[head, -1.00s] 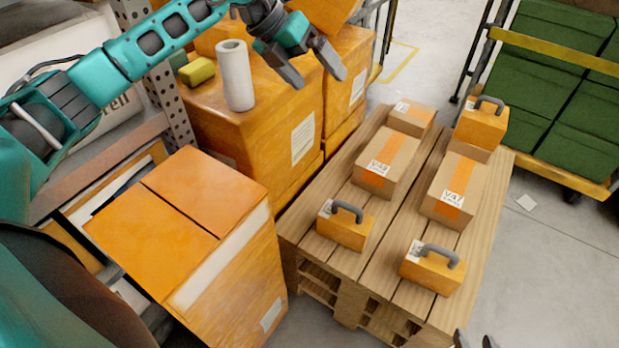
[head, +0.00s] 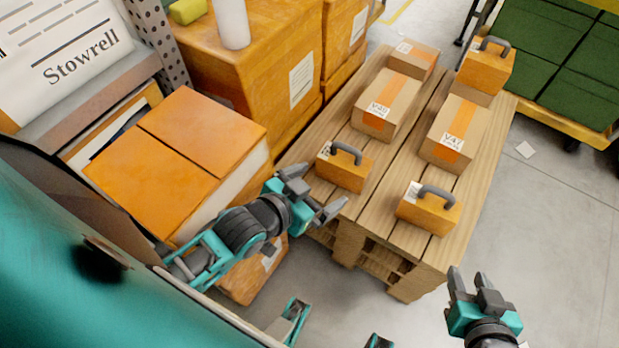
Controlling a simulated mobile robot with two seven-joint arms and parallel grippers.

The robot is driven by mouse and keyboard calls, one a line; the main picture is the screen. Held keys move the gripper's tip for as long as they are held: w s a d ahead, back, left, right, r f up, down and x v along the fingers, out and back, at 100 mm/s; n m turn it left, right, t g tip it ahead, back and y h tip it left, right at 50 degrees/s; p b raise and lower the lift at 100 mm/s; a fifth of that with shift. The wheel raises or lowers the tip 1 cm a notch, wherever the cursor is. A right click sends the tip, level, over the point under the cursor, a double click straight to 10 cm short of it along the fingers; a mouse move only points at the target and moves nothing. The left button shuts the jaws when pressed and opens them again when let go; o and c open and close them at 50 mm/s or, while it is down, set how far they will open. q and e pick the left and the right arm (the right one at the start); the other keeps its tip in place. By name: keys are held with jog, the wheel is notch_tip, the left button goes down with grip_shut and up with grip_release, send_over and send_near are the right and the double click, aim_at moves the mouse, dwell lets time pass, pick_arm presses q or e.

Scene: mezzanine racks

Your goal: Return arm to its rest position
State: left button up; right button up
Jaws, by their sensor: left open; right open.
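My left gripper (head: 322,191) is open and empty. In the head view it appears in front of the orange carton and near the left front corner of the wooden pallet (head: 398,240); whether it touches either cannot be told. My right gripper (head: 469,281) is open and empty at the bottom right, over the grey floor beside the pallet's front corner.
The pallet bears cardboard boxes (head: 388,97) and orange cases with grey handles (head: 428,210). Orange cartons (head: 205,130) stand at the left. A white roll (head: 232,25) stands on a carton behind. A cart with green crates (head: 560,60) is at the back right.

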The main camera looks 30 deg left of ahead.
pick_arm(q)
jog(key=s+f, duration=0.1)
jog(key=s+f+n+g, duration=0.1)
jog(key=s, duration=0.1)
